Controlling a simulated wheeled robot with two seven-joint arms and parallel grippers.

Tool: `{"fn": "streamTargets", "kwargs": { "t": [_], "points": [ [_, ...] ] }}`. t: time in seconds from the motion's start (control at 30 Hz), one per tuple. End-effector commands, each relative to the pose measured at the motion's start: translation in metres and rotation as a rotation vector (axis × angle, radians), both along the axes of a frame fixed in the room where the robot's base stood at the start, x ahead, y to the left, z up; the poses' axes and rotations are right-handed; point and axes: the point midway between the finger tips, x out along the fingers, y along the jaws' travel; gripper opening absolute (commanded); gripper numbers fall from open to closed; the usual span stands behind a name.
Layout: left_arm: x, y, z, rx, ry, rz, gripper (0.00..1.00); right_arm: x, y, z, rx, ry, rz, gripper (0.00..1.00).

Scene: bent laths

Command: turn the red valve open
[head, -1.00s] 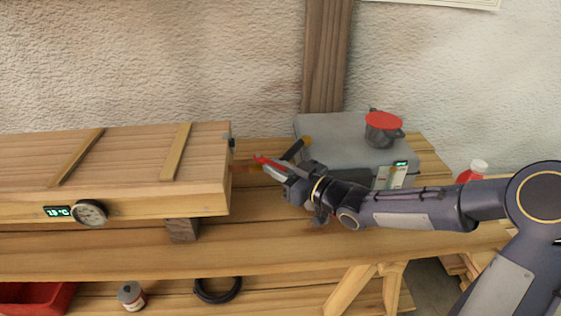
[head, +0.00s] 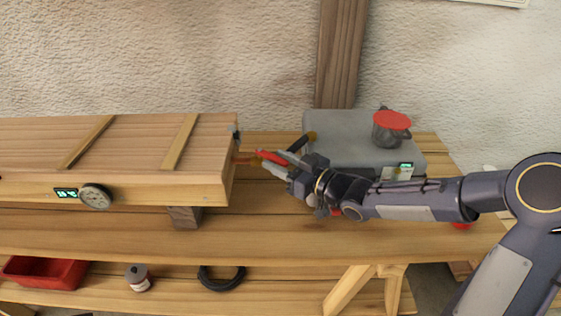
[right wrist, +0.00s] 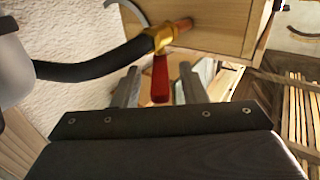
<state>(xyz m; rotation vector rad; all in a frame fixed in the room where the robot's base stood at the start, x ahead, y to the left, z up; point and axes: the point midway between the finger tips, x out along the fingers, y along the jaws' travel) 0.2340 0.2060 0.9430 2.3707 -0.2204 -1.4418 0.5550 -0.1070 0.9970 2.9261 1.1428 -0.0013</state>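The red valve is a red lever handle on a brass fitting (right wrist: 160,40) at the end of the wooden box, where a copper pipe and a black hose meet. The red handle (head: 272,157) points toward my right gripper (head: 279,165). In the right wrist view the handle (right wrist: 160,80) stands between the two fingers of my right gripper (right wrist: 157,86), with a gap visible on each side. The fingers are apart, and I see no grip on the handle. My left gripper is not in view.
The long wooden box (head: 120,145) with a dial gauge (head: 96,196) lies left on the bench. A grey steam unit (head: 340,145) with a red-topped filler (head: 391,125) stands behind my right arm. A red bin (head: 45,272), a can (head: 138,278) and a black coil (head: 222,280) lie below.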

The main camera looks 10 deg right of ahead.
Motion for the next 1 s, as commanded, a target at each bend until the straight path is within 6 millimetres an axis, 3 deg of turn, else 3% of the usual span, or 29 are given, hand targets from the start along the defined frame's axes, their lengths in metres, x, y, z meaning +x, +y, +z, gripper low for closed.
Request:
{"fn": "streamTargets", "kwargs": {
  "t": [0.33, 0.7, 1.0],
  "points": [
    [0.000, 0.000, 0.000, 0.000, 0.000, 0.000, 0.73, -0.005, -0.005, 0.000, -0.001, -0.001, -0.002, 0.38],
    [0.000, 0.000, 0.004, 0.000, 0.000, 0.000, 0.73, -0.048, -0.045, 0.000, -0.002, -0.001, -0.004, 0.38],
    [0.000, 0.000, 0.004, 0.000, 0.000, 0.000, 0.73, -0.058, -0.053, 0.000, 0.001, 0.000, 0.000, 0.38]
  ]
}}
